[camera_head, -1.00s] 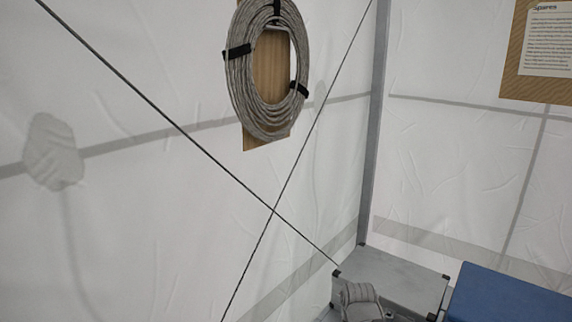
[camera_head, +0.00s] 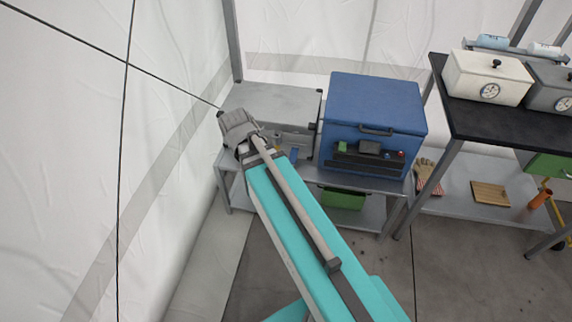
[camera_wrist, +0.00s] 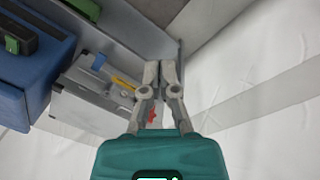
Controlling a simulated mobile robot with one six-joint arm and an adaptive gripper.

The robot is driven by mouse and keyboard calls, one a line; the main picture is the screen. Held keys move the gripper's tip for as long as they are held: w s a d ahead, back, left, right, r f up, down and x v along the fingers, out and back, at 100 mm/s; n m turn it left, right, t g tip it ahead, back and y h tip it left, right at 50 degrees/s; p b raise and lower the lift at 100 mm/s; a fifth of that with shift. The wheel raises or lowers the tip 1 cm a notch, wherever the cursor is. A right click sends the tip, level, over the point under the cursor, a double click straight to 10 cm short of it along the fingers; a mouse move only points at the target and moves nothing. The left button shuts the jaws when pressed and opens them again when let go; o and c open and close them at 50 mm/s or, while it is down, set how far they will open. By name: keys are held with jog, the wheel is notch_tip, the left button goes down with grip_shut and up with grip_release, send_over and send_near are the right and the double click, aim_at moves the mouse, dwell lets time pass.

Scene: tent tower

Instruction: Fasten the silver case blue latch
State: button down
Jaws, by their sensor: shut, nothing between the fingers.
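The silver case (camera_head: 270,102) sits at the left end of a grey bench, partly hidden by my arm in the head view. It also shows left of my gripper in the wrist view (camera_wrist: 85,110). Its small blue latch (camera_head: 294,155) is on the front side and also shows in the wrist view (camera_wrist: 99,62). A yellow piece (camera_wrist: 125,81) and a red piece (camera_wrist: 152,115) lie along the same side, the red one partly behind a finger. My gripper (camera_wrist: 167,66) is shut and empty, apart from the blue latch. I cannot tell whether the latch is fastened.
A blue box (camera_head: 374,102) with a dark front panel stands right of the case on the bench (camera_head: 385,184). The white tent wall (camera_head: 165,90) is close on the left. A dark-topped table (camera_head: 490,124) with instruments stands at the right.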

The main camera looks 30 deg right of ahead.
jog(key=w+d+f+n+h+b, duration=0.1)
jog(key=w+d+f+h+b, duration=0.2)
jog(key=f+b, duration=0.35)
jog(key=w+d+f+h+b, duration=0.1)
jog(key=w+d+f+b, duration=0.3)
jog(key=w+f+b, duration=0.3)
jog(key=w+d+f+n+h+b, duration=0.1)
jog(key=w+d+f+h+b, duration=0.15)
jog(key=f+b, duration=0.45)
jog(key=n+g+h+b, duration=0.1)
jog(key=h+b, duration=0.5)
jog(key=b, duration=1.7)
send_near(294, 156)
jog(key=f, duration=0.1)
jog(key=w+f, duration=0.1)
jog(key=f, duration=0.1)
jog(key=w+a+f, duration=0.1)
jog(key=f, duration=0.1)
jog(key=shift+w+a, duration=0.1)
jog(key=shift+w, duration=0.15)
jog(key=shift+w+d+f+h+b, duration=0.25)
jog(key=shift+w+f+b, duration=0.2)
jog(key=shift+w+b, duration=0.2)
jog(key=shift+r, duration=0.1)
jog(key=shift+d, duration=0.15)
